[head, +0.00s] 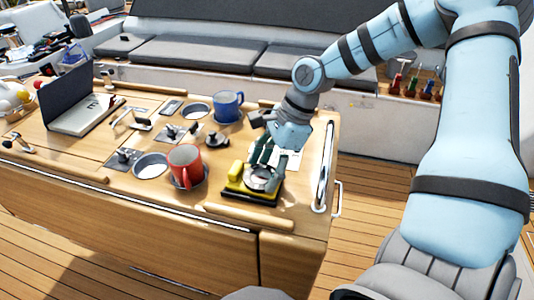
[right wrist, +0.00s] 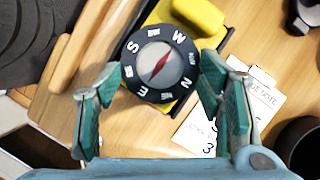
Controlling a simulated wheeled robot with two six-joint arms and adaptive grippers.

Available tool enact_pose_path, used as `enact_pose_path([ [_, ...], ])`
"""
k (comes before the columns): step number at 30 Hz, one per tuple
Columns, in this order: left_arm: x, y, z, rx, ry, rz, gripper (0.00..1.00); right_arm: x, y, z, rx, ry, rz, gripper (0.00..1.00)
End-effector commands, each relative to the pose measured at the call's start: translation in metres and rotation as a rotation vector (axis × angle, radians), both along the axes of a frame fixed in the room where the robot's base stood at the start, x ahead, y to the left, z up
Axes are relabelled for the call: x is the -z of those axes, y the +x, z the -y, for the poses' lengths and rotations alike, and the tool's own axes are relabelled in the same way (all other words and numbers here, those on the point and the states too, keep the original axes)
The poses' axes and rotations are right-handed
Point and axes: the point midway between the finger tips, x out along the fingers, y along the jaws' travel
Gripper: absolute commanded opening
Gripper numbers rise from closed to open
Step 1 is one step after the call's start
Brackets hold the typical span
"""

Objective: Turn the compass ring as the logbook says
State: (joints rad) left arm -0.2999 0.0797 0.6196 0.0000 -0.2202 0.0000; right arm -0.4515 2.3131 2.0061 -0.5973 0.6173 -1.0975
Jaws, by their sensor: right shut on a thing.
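The compass has a yellow base (head: 236,185) at the table's near right. Its black ring (right wrist: 160,62) carries white letters around a pale dial with a red needle. In the right wrist view S is upper left, W upper right, N lower right and E lower left. My right gripper (head: 264,164) is over the compass. In the right wrist view its green fingers (right wrist: 165,85) stand on both sides of the ring, shut on it. White logbook pages (right wrist: 262,100) with handwriting lie beside the compass, partly hidden by a finger. My left gripper is out of view.
A red mug (head: 186,166) stands left of the compass, and a blue mug (head: 227,106) stands behind. A laptop (head: 84,100) is at the far left. A metal rail (head: 325,166) runs along the table's right end.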

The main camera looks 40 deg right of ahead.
Motion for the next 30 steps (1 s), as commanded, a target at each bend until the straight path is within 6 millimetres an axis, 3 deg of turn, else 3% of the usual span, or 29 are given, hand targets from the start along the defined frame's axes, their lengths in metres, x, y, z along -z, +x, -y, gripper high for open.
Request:
enact_pose_path([
  [19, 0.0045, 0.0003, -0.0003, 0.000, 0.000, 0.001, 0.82, 0.0002, 0.0005, 0.0005, -0.063, -0.002, -0.001, 0.33],
  [20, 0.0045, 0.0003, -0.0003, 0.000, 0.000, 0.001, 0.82, 0.0003, 0.0005, 0.0004, -0.063, -0.002, -0.001, 0.66],
  [23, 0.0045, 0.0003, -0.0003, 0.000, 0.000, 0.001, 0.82, 0.0002, 0.0005, 0.0005, -0.063, -0.002, -0.001, 0.82],
  [30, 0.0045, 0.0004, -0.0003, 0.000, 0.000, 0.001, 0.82, 0.0002, 0.0006, 0.0004, -0.062, -0.001, 0.001, 0.82],
])
